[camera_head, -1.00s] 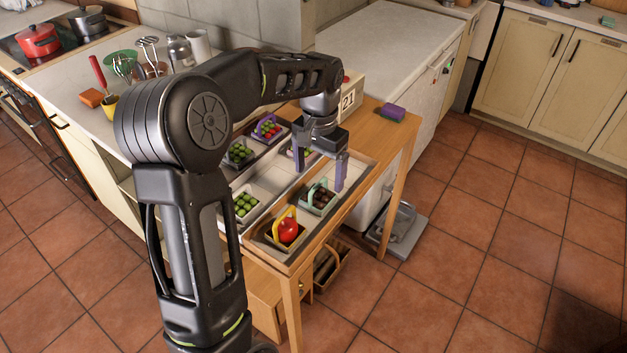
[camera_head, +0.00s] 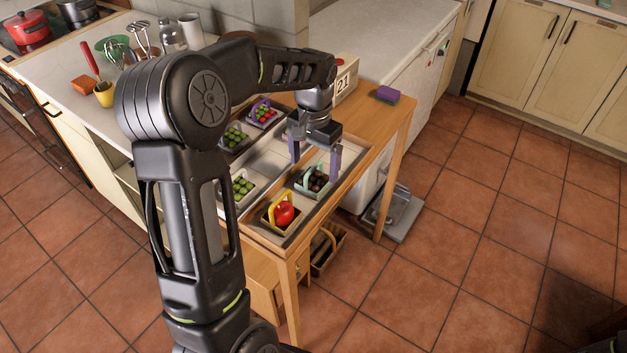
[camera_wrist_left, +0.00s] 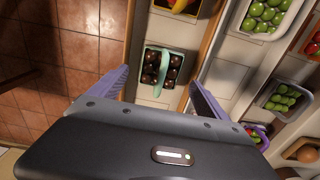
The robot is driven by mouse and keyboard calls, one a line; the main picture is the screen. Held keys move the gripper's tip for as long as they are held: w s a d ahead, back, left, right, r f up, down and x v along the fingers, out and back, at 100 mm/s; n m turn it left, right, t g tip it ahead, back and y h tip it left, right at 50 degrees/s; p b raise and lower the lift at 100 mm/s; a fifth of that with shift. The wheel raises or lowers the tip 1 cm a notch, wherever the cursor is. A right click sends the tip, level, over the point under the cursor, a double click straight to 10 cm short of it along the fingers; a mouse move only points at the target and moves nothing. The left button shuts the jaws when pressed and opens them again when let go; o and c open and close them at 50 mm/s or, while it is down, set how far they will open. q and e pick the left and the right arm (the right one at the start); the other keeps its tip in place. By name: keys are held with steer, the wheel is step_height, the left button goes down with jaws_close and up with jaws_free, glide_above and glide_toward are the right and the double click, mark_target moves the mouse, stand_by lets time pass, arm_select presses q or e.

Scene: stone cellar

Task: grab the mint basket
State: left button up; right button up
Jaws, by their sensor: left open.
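The mint basket (camera_head: 309,187) is a small basket with a mint-green handle, filled with dark round items. It stands in a tray compartment on the wooden table. In the left wrist view the mint basket (camera_wrist_left: 150,86) sits between the fingertips, its handle arching over the dark items. My left gripper (camera_head: 315,165) is open and empty, above and just behind the basket in the head view. Its two purple fingers (camera_wrist_left: 159,82) are spread either side of the basket in the wrist view, with no contact visible. My right gripper does not show.
A yellow-handled basket with a red item (camera_head: 282,214) stands directly in front. Baskets of green items (camera_head: 240,188) and a purple-handled basket (camera_head: 264,112) stand to the left. A purple sponge (camera_head: 388,94) and a number block (camera_head: 344,80) are at the table's back.

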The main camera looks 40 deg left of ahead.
mark_target(314, 177)
arm_select(q)
step_height(314, 177, down, 5)
steer(key=shift+p, duration=0.7)
steer(key=shift+s, duration=0.1)
steer(key=c, duration=1.5)
